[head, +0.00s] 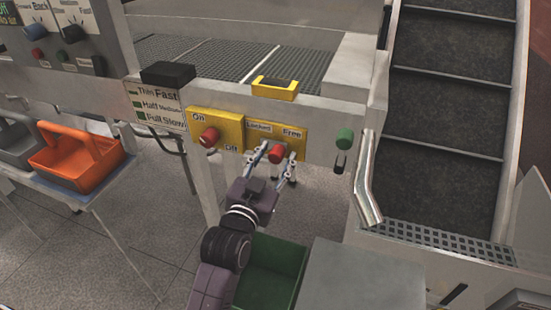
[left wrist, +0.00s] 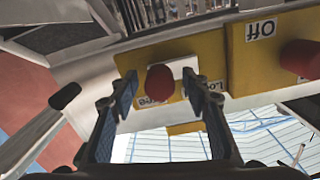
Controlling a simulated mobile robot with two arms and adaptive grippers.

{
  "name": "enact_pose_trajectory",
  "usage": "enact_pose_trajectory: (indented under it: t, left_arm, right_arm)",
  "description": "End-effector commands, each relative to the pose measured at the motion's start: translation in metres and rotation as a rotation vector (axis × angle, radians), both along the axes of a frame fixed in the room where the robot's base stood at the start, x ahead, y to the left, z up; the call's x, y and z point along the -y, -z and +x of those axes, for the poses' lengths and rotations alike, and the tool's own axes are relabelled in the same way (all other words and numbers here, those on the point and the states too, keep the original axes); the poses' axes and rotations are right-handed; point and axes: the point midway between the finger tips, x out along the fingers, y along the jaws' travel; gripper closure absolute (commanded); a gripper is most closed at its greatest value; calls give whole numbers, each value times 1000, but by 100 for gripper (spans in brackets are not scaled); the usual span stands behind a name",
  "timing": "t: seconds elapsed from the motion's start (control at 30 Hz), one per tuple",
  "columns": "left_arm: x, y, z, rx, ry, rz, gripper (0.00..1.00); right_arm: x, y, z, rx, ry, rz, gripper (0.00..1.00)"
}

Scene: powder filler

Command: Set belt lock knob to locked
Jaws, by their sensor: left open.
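The belt lock knob (head: 276,153) is red and round, on a yellow plate (head: 262,133) with "Locked" at left and "Free" at right in the head view. My left gripper (head: 273,161) is open, with its fingers on either side of the knob. In the left wrist view the knob (left wrist: 160,78) shows between the open fingers (left wrist: 160,88), with a gap on each side. A pale bar (left wrist: 184,66) lies beside it; I cannot tell which label the knob is turned to. My right gripper is not seen.
A second red knob (head: 209,137) sits to the left on an On/Off plate. A green knob (head: 344,139) and a bent metal pipe (head: 366,178) stand to the right. A green bin (head: 271,270) is below. An orange basket (head: 75,155) is at left.

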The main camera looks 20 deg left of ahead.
Motion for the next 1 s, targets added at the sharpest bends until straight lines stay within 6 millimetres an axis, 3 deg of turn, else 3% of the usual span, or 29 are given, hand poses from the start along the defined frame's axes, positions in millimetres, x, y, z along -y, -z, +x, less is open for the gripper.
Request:
enact_pose_trajectory:
  t: [0.23,0.6,0.87,1.0]
  left_arm:
    - [0,0,0,-1,0,0,58]
    - [0,0,0,-1,0,1,99]
    - [-1,0,0,-1,0,2,100]
    - [-17,0,1,-2,1,8,100]
  right_arm:
    - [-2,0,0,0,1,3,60]
    - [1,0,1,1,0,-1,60]
    - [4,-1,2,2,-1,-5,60]
    - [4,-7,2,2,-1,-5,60]
